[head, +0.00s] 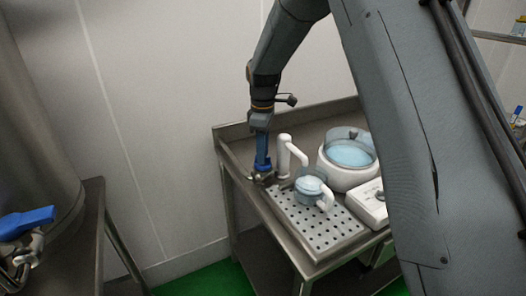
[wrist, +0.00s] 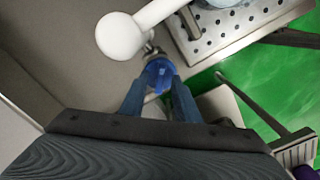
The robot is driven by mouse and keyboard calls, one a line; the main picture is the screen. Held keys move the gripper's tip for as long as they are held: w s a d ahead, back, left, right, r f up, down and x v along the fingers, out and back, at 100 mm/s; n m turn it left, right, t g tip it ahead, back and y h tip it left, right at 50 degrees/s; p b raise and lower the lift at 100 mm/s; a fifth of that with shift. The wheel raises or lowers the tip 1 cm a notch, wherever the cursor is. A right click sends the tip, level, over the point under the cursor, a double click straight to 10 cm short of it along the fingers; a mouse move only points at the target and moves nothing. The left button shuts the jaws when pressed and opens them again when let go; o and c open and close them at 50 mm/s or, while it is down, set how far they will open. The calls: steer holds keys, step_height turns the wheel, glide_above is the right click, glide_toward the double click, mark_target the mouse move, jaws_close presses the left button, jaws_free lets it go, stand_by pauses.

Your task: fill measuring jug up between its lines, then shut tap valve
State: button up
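The measuring jug (head: 309,188), clear with a white handle, stands on the perforated drip tray under the white tap spout (head: 298,153). Pale blue shows in it; its lines and exact level are too small to read. Only an edge of it shows in the wrist view (wrist: 222,3). My gripper (head: 262,168) points down beside the tap column. In the wrist view its fingers (wrist: 159,82) close on both sides of the blue tap valve handle (wrist: 158,73). The fingers partly hide the handle. I cannot tell whether liquid is running from the spout.
A white round tub (head: 345,178) with pale blue contents stands behind the jug. A white box-like device (head: 368,207) is right of the drip tray (head: 318,238). Another blue-handled valve (head: 26,222) is at far left. The wall rises behind the steel table (head: 232,150).

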steer(key=shift+f, duration=0.45)
jaws_close()
steer(key=shift+m, duration=0.4)
steer(key=m, duration=0.4)
steer(key=shift+m, duration=0.3)
steer(key=shift+r+m, duration=0.1)
steer(key=shift+m, duration=2.1)
steer(key=shift+w, duration=0.1)
